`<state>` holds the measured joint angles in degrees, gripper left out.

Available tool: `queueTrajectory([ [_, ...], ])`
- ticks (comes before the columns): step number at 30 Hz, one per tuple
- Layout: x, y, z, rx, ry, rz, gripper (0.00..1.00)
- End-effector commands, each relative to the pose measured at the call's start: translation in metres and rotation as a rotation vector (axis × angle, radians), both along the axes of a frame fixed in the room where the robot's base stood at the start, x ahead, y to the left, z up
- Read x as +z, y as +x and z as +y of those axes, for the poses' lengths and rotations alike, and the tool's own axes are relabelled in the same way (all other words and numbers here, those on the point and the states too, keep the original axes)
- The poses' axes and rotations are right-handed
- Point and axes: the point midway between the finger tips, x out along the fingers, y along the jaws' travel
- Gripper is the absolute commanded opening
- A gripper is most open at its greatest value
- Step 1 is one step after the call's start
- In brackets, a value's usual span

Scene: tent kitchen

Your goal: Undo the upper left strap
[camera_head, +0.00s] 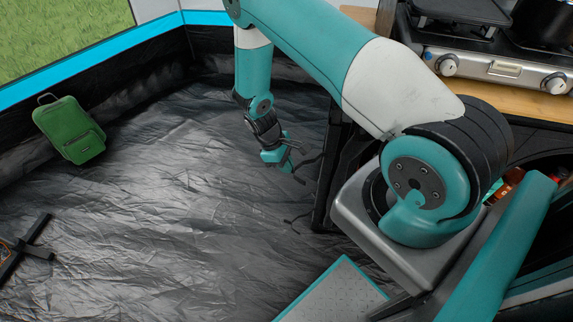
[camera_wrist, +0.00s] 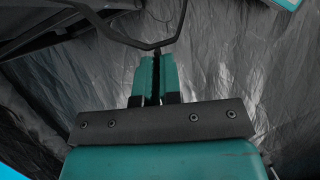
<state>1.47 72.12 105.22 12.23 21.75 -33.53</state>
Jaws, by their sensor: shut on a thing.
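My gripper (camera_head: 292,170) reaches down beside the left side of the black cabinet (camera_head: 325,180). In the wrist view its teal fingers (camera_wrist: 155,68) are closed on the end of a thin black strap (camera_wrist: 125,37). The strap forms a bent loop that runs from the fingertips up and out to both sides. In the head view the upper left strap (camera_head: 311,160) sticks out from the cabinet to the fingertips. Its fastening on the cabinet is too small and dark to make out.
A lower strap (camera_head: 297,220) hangs out from the cabinet below. A stove (camera_head: 500,68) stands on the wooden top. A green bag (camera_head: 69,130) lies on the wrinkled dark floor at the left, with a black frame (camera_head: 28,247) nearer. The floor between is clear.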

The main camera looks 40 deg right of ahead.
Motion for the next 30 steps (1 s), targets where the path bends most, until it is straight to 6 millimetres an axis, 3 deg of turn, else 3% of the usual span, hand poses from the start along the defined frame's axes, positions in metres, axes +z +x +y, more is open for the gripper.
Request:
queueTrajectory([
  [4, -0.002, 0.015, -0.005, -0.111, 0.000, -0.002, 0.00],
  [12, 0.001, 0.017, -0.006, -0.128, -0.001, -0.002, 0.00],
  [14, 0.001, 0.017, -0.006, -0.128, -0.001, -0.003, 0.17],
  [23, 0.002, 0.017, -0.005, -0.126, 0.000, -0.001, 0.17],
  [26, 0.009, 0.020, -0.004, -0.125, 0.000, -0.001, 0.17],
  [30, 0.032, 0.029, 0.000, -0.124, 0.000, -0.006, 0.17],
])
